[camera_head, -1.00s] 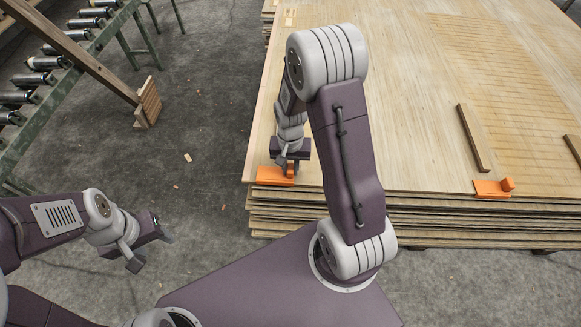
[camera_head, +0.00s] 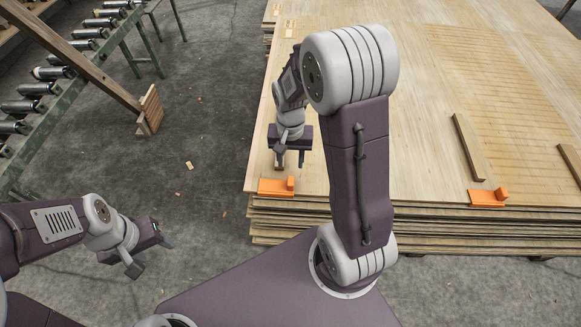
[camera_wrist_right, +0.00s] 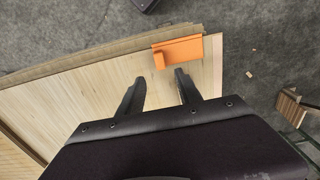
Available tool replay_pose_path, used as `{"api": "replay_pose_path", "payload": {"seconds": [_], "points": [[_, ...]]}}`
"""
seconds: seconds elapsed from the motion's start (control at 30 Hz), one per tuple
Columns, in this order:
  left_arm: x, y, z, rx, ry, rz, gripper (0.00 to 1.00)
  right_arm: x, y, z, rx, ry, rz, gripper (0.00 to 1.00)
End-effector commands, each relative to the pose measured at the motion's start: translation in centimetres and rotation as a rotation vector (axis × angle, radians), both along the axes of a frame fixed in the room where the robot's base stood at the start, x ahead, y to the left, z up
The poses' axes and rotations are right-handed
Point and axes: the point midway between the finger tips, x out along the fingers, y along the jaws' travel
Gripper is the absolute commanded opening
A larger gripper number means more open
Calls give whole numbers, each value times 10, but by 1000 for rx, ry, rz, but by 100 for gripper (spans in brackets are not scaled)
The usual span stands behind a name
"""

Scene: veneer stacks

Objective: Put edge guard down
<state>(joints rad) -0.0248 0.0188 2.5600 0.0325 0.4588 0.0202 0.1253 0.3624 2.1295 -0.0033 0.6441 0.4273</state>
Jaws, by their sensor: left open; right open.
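An orange edge guard (camera_head: 276,188) sits on the near left corner of the veneer stack (camera_head: 400,160). In the right wrist view the edge guard (camera_wrist_right: 180,52) lies along the stack's edge, just beyond my fingertips. My right gripper (camera_head: 290,163) is open and empty above the sheet, behind the guard and apart from it. Its two fingers (camera_wrist_right: 160,78) also show in the right wrist view with a gap between them. My left gripper (camera_head: 152,256) is open and empty over the grey floor at the left.
A second orange guard (camera_head: 488,198) sits on the stack's front edge at the right. Wooden battens (camera_head: 468,146) lie on the sheet behind it. A roller conveyor (camera_head: 62,95) stands at the upper left. The floor between conveyor and stack is mostly clear.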

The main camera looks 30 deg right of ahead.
Motion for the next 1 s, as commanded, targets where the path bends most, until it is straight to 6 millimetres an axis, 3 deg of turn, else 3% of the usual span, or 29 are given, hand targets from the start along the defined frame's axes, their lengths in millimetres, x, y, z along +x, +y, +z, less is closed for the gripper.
{"api": "replay_pose_path", "payload": {"seconds": [0.1, 0.3, 0.37, 0.5, 0.6, 0.87, 1.0], "points": [[0, 0, 5, 0, 0, 0, 54, 0, 0, 16, 0, -1, 0, 41], [0, 0, 5, 0, 0, 0, 54, -3, 2, 21, 1, -3, 15, 41], [0, 0, 5, 0, 0, 0, 54, -15, 12, 22, 1, -16, 92, 41], [0, 0, 5, 0, 0, 0, 54, -61, 39, 24, -2, -72, 379, 41], [0, 0, 5, 0, 0, 0, 54, -81, 48, 22, -9, -96, 504, 41], [0, 0, 6, 0, 0, 0, 54, -84, 49, 22, -11, -101, 529, 41], [0, 0, 29, 0, 0, 0, 54, -84, 49, 45, -10, -100, 528, 41]]}}
